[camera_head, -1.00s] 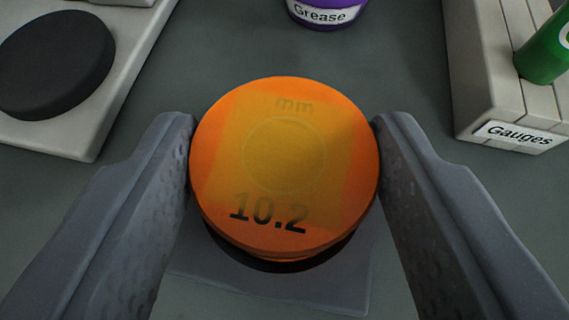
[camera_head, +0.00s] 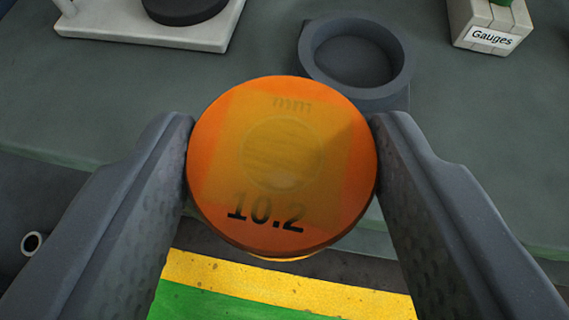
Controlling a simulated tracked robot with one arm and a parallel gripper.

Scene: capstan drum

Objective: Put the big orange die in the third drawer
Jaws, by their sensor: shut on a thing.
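The big orange die (camera_head: 285,165) is a round orange disc marked "mm" and "10.2", in the middle of the view. My gripper (camera_head: 283,150) is shut on the die, one finger pressed against each side. The die is held in the air in front of the bench edge. A dark round holder (camera_head: 355,55) with an empty recess stands on the bench behind it. No drawer can be made out clearly in this view.
The grey-green bench top (camera_head: 200,95) fills the back. A pale slab (camera_head: 150,28) with a black disc (camera_head: 185,8) is at back left, a block labelled "Gauges" (camera_head: 490,38) at back right. Below are a yellow strip (camera_head: 290,285), a green surface (camera_head: 220,305) and a small metal ring (camera_head: 32,243) at left.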

